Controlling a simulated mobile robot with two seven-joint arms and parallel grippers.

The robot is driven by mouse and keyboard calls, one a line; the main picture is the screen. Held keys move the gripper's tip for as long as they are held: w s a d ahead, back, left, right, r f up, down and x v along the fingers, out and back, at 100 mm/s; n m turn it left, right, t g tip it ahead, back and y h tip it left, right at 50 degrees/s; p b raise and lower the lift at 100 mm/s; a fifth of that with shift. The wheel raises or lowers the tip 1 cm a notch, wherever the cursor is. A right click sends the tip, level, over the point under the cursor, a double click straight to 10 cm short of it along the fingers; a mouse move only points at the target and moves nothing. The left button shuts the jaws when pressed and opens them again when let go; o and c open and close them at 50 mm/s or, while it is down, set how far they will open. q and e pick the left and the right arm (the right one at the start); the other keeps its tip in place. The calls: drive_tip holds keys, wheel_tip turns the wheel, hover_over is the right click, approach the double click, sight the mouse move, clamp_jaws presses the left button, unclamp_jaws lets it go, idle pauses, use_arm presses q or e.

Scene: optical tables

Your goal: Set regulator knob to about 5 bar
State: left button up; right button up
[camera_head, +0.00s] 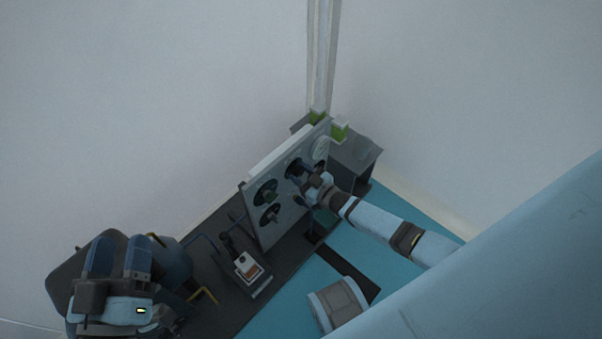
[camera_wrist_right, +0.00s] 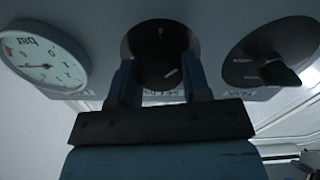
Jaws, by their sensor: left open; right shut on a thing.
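The regulator knob sits in the middle of a dark round dial (camera_wrist_right: 158,45) on the panel (camera_head: 286,190); in the right wrist view its lettering is upside down and partly hidden by my fingers. My right gripper (camera_wrist_right: 160,85) is shut on the knob, one finger on each side; it also shows against the panel in the head view (camera_head: 304,182). The round white gauge marked "bar" (camera_wrist_right: 45,58) is beside the dial, upside down, with a reddish needle near its left edge; I cannot read the value surely. My left gripper (camera_head: 118,242) is open and empty, away from the panel.
Another dark dial with a knob (camera_wrist_right: 270,60) is right of my right gripper in the wrist view. In the head view, further dark dials (camera_head: 266,193) are on the panel. A small device with an orange mark (camera_head: 248,267) stands on the dark surface before it. Walls close in behind.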

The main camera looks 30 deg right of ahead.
use_arm(q)
drive_tip(key=shift+r, duration=0.1)
use_arm(e)
drive_tip(key=o, duration=0.9)
use_arm(q)
drive_tip(key=shift+w+d+r, duration=0.1)
drive_tip(key=shift+w, duration=0.05)
use_arm(e)
drive_tip(key=shift+s+d, duration=0.1)
drive_tip(key=shift+s, duration=0.2)
use_arm(q)
wheel_tip(320, 180, down, 6)
drive_tip(key=a+g+y+p, duration=0.2)
drive_tip(key=p, duration=0.1)
drive_tip(key=shift+g, duration=0.4)
use_arm(e)
drive_tip(key=v, duration=1.3)
use_arm(q)
drive_tip(key=shift+a, duration=0.1)
use_arm(e)
drive_tip(key=shift+s, duration=0.1)
